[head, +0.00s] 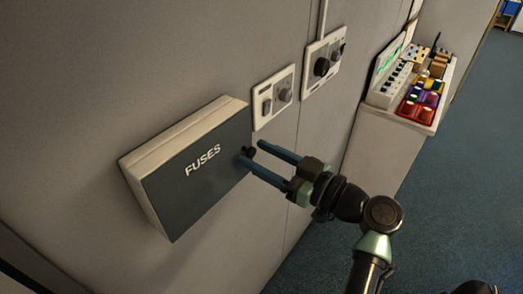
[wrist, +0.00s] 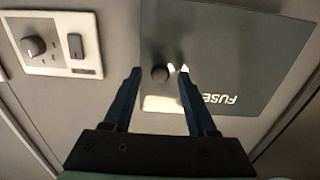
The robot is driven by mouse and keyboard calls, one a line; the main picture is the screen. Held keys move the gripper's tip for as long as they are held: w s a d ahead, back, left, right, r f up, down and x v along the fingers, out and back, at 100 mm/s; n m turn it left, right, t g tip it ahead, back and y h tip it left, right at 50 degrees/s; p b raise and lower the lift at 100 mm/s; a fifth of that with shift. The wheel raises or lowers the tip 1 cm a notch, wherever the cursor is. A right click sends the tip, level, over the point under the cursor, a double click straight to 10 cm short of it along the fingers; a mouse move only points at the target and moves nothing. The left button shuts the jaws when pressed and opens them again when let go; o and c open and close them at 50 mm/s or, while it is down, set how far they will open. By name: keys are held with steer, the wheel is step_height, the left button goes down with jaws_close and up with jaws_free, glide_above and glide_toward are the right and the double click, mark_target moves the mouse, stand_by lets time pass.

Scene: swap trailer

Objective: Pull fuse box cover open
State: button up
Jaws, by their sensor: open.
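The fuse box (head: 150,158) is mounted on the grey wall, with a dark front cover (head: 195,178) lettered FUSES. The cover lies flat against the box and looks closed. A small round black knob (head: 249,152) sits near the cover's right edge. My gripper (head: 252,156) is open with its two blue fingers pointing at the cover. In the wrist view the cover (wrist: 215,55) fills the middle and right, and the knob (wrist: 159,73) shows between the fingertips of my gripper (wrist: 158,75). I cannot tell whether a finger touches the knob.
A switch panel (head: 274,97) sits on the wall right of the box, also seen in the wrist view (wrist: 58,43). A second panel with dials (head: 322,62) is beyond it. A cabinet (head: 385,150) carries a device and coloured items. Blue floor (head: 455,190) is open at right.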

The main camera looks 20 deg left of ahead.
jaws_close()
stand_by(1.4)
